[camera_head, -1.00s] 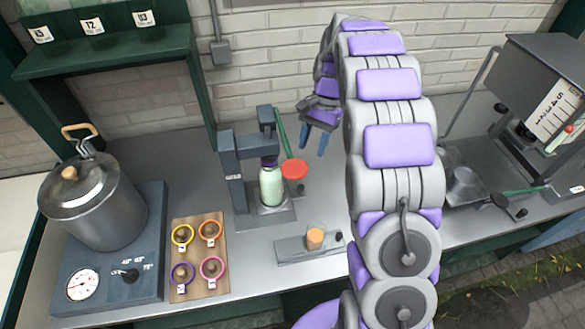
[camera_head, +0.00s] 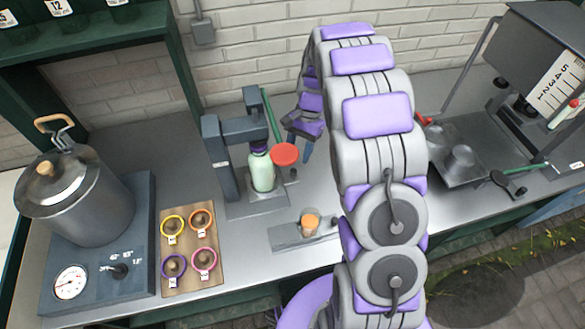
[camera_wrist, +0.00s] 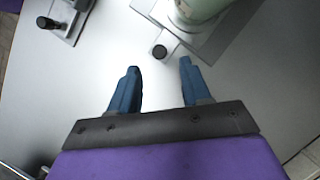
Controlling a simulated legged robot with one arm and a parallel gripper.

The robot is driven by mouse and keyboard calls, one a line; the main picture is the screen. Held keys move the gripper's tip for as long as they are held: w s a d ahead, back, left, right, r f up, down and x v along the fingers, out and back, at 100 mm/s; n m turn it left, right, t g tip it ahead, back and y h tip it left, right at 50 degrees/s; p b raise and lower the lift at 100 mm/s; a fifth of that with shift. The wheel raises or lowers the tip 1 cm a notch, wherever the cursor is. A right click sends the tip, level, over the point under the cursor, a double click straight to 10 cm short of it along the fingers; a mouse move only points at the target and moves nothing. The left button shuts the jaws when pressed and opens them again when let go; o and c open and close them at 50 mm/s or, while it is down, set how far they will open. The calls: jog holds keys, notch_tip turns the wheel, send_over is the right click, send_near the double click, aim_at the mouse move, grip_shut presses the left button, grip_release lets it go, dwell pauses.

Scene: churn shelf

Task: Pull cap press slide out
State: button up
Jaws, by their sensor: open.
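The dark cap press (camera_head: 222,150) stands on the counter with a pale green bottle (camera_head: 262,172) under its head. The bottle's base also shows at the top of the wrist view (camera_wrist: 200,12). The bottle stands on a flat metal slide (camera_head: 245,205). A short bar with a black knob (camera_wrist: 159,51) sticks out from this slide. My gripper (camera_wrist: 159,67) is open and empty, with the knob just ahead of and between its two blue fingertips, apart from both. In the head view my gripper (camera_head: 307,148) is right of the press, partly hidden by my arm.
A green lever with a red disc (camera_head: 284,154) is beside the press, close to my gripper. A small plate with an orange piece (camera_head: 310,222) lies in front. A pot (camera_head: 75,195) and a board of coloured rings (camera_head: 166,270) are left. A dispenser (camera_head: 540,65) stands right.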

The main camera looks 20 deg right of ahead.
aim_at(294, 170)
jog(key=f, duration=0.2)
jog(key=s+f, duration=0.1)
jog(key=f, duration=0.1)
jog(key=shift+s+f+b, duration=0.15)
jog(key=shift+b, duration=0.2)
jog(key=shift+s+a+f, duration=0.1)
jog(key=shift+a+f, duration=0.4)
jog(key=shift+a, duration=0.3)
jog(key=shift+a+f, duration=0.15)
jog(key=shift+a, duration=0.3)
jog(key=shift+d, duration=0.8)
jog(key=shift+c, duration=1.4)
jog(key=c, duration=0.3)
jog(key=shift+a, duration=0.4)
grip_shut()
jog(key=shift+d, duration=0.1)
